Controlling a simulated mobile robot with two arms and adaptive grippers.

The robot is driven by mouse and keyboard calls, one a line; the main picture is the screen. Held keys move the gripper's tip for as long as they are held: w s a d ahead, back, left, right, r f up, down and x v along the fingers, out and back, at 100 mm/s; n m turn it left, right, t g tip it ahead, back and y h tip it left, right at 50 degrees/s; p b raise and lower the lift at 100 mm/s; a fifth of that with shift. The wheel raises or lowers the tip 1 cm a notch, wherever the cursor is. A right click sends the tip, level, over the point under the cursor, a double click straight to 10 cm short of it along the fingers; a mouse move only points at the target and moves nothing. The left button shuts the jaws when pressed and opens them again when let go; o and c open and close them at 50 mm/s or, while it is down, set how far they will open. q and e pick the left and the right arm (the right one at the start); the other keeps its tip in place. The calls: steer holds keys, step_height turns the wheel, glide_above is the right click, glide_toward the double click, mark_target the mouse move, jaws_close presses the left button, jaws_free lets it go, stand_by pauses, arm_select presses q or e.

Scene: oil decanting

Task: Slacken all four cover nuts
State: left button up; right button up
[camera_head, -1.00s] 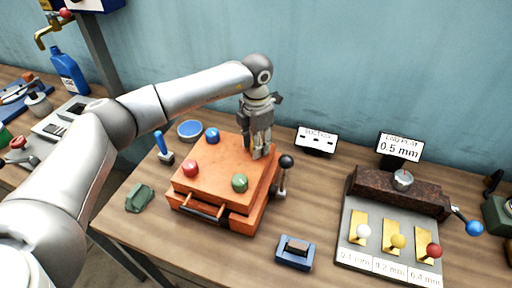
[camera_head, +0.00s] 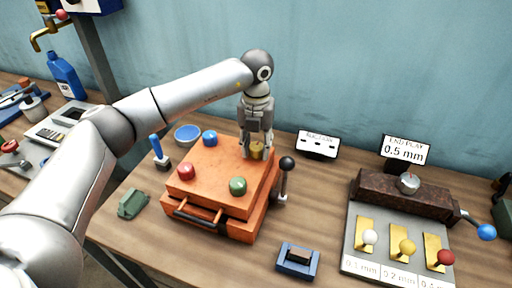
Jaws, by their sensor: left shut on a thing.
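The orange box with a flat cover (camera_head: 213,174) stands on the bench in the middle of the head view. Three cover nuts show clear on its top: the blue nut (camera_head: 210,138) at the back left, the red nut (camera_head: 186,171) at the front left and the green nut (camera_head: 238,186) at the front right. The yellow nut (camera_head: 257,151) is at the back right corner. My left gripper (camera_head: 256,154) points down over that corner and is shut on the yellow nut, its fingers partly hiding it. My right gripper is not in view.
A black-knobbed lever (camera_head: 285,178) stands close at the box's right side. A blue bowl (camera_head: 188,134) and a blue-handled lever (camera_head: 158,150) are behind left. A green block (camera_head: 133,203) and blue switch (camera_head: 298,260) lie near. The end play gauge (camera_head: 410,183) is right.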

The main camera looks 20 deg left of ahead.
mark_target(256, 146)
arm_select(q)
steer(key=shift+w+r+n, duration=0.1)
steer(key=shift+r+n, duration=0.1)
steer(key=shift+n, duration=0.2)
steer(key=o, duration=1)
steer(key=shift+f, duration=0.1)
steer(key=shift+r, duration=0.2)
step_height(256, 146, up, 12)
steer(key=shift+f, duration=0.2)
